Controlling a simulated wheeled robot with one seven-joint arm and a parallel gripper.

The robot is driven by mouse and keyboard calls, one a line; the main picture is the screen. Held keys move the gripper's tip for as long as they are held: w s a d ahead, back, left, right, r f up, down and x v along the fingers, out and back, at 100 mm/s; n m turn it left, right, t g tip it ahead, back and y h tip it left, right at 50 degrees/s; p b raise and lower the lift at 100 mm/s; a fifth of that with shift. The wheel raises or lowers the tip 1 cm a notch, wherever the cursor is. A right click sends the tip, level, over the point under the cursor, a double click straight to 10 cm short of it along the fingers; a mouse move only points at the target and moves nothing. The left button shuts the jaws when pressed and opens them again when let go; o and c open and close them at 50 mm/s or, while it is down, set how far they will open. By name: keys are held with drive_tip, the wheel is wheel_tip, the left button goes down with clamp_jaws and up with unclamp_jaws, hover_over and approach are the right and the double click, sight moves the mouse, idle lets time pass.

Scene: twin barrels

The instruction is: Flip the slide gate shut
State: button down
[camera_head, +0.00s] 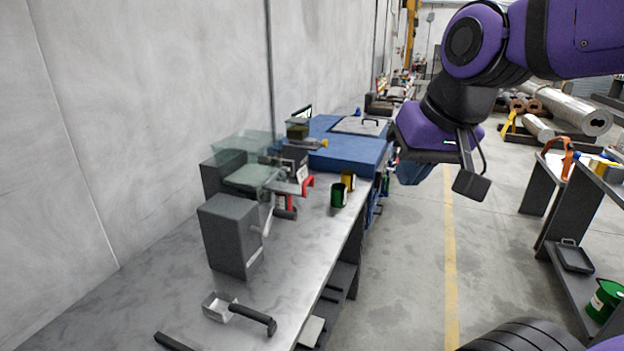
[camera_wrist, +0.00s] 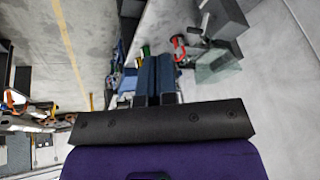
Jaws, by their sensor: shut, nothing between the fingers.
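A machine with twin dark grey boxes stands on the bench by the wall. Its near box (camera_head: 231,236) has a light lever on its right side. A translucent greenish hopper (camera_head: 252,178) sits between the boxes. A red handle (camera_head: 308,186) sticks out to the right of the hopper; it also shows in the wrist view (camera_wrist: 179,48). I cannot tell for sure which part is the slide gate or how it is set. My gripper (camera_head: 412,173) is right of the machine, past the bench edge, touching nothing. Its blue fingers (camera_wrist: 154,80) are together and empty.
Green (camera_head: 338,195) and yellow (camera_head: 348,181) cups stand on the bench right of the machine. A blue case (camera_head: 345,152) lies behind. A small white tray (camera_head: 218,306) and a black-handled tool (camera_head: 253,318) lie in front. The floor aisle (camera_head: 420,260) is clear; a shelf stands at the right.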

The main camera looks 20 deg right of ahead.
drive_tip(key=w+d+f+m+y, duration=0.2)
drive_tip(key=w+m+y, duration=0.1)
drive_tip(key=w+m, duration=1.05)
drive_tip(key=w+d+f+m+y, duration=0.1)
drive_tip(key=w+d+f+m, duration=0.2)
drive_tip(key=w, duration=0.4)
drive_tip(key=w+d+f+m+y, duration=0.1)
drive_tip(key=w+d+f+m, duration=0.3)
drive_tip(key=w+m, duration=0.4)
drive_tip(key=shift+w+d+f+t, duration=0.15)
drive_tip(key=shift+w+f+t, duration=0.15)
drive_tip(key=shift+f, duration=0.05)
drive_tip(key=w+a+r+x, duration=0.1)
drive_tip(key=x, duration=1.2)
drive_tip(key=shift+w+a+r, duration=0.15)
drive_tip(key=shift+r, duration=0.1)
